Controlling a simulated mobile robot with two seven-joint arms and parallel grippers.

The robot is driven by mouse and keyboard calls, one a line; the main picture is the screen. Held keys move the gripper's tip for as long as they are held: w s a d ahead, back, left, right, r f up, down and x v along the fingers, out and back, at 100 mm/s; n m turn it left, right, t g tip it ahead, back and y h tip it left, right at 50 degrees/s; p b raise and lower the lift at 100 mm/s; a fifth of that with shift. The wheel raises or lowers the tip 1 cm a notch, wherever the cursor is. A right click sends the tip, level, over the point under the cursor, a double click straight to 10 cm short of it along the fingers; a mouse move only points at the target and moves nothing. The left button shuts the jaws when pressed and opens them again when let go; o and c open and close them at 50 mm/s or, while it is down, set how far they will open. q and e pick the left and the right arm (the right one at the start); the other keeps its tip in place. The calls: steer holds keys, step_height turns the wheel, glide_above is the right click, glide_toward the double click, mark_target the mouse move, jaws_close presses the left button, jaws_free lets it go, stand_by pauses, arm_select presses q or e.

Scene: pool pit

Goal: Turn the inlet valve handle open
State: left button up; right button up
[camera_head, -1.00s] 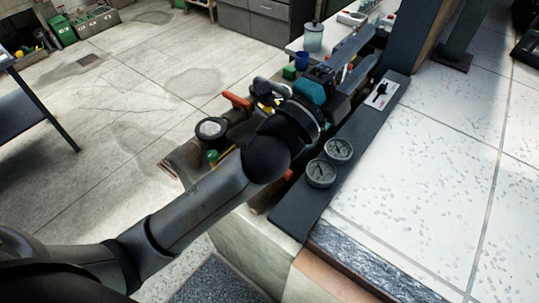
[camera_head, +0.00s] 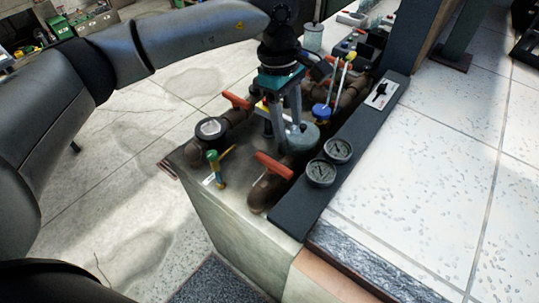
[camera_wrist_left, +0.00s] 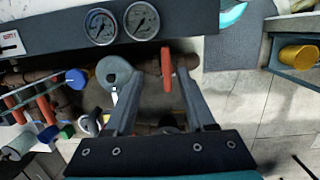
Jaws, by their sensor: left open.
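A red valve handle (camera_head: 274,165) sits on a brown pipe near the front of the pipework. A second red handle (camera_head: 236,100) is farther back on the left. No readable label shows which is the inlet valve. My left gripper (camera_head: 283,137) points down, open and empty, just behind the front handle. In the left wrist view a red handle (camera_wrist_left: 166,70) shows between the fingertips, nearer the right one; contact cannot be told. More red handles (camera_wrist_left: 46,108) show at the left of that view. My right gripper is not in view.
A dark panel with two gauges (camera_head: 320,173) runs along the right of the pit. A round grey part (camera_head: 302,137) stands beside the fingers. A round meter (camera_head: 211,128) and a green-and-yellow valve (camera_head: 216,167) are at left. Tiled floor (camera_head: 450,170) is clear at right.

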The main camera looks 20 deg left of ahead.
mark_target(269, 160)
arm_select(q)
steer(key=w+a+y, duration=0.1)
steer(key=a+y, duration=0.1)
steer(key=a, duration=0.2)
step_height(269, 160, down, 14)
steer(key=shift+a+f+p, duration=0.1)
steer(key=shift+p, duration=1)
jaws_close()
